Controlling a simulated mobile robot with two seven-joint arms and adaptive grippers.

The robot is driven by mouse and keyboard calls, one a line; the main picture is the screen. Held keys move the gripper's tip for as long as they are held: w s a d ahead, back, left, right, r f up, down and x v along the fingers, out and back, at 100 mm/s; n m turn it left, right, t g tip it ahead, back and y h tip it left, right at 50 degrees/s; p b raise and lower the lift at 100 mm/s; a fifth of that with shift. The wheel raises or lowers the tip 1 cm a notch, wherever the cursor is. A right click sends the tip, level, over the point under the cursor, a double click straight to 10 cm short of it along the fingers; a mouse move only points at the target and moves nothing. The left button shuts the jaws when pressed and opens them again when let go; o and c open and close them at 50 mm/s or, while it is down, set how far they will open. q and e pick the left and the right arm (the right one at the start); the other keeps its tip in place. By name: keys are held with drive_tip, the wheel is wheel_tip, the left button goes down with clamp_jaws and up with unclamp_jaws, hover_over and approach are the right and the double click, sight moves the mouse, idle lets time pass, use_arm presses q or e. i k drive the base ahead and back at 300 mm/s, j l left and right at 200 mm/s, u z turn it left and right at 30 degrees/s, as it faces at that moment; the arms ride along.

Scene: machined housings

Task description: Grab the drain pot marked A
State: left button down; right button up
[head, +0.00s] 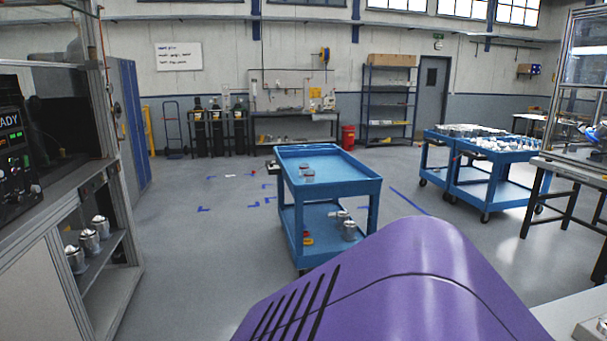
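No letter A is readable on any vessel, so I cannot tell which is the drain pot marked A. Three metal pots with pale domed tops stand in a row on the lower shelf of the machine at left: the front pot (75,261), the middle pot (89,242) and the rear pot (101,227). Small metal parts (308,175) lie on the top of the blue cart (340,167). More metal pieces (349,231) stand on its lower shelf. Neither of my grippers is in view.
Two more blue carts (507,156) loaded with parts stand at right, near a workbench (571,171). A machine with a control panel (14,145) stands at left. Open grey floor (190,240) lies between it and the middle cart. My purple body hides the lower middle.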

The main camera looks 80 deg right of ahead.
sight(302, 166)
drive_tip(key=z, duration=2.6)
drive_tip(key=i+j, duration=0.1)
drive_tip(key=j, duration=0.25)
drive_tip(key=i+j, duration=0.1)
drive_tip(key=j, duration=0.25)
drive_tip(key=i+j, duration=0.1)
drive_tip(key=j, duration=0.25)
drive_tip(key=i+j, duration=0.35)
drive_tip(key=j, duration=0.15)
drive_tip(key=i+j+z, duration=0.1)
drive_tip(key=i+j, duration=0.25)
drive_tip(key=j, duration=0.15)
drive_tip(key=i+j, duration=0.25)
drive_tip(key=i, duration=0.2)
drive_tip(key=i+j, duration=0.25)
drive_tip(key=i, duration=0.15)
drive_tip(key=i+j, duration=0.2)
drive_tip(key=i, duration=0.75)
drive_tip(key=i+j+z, duration=0.1)
drive_tip(key=i, duration=0.45)
drive_tip(key=i+j, duration=0.15)
drive_tip(key=i, duration=0.35)
drive_tip(key=i+l, duration=0.45)
drive_tip(key=i+l+z, duration=0.15)
drive_tip(key=i+l, duration=0.3)
drive_tip(key=i, duration=0.1)
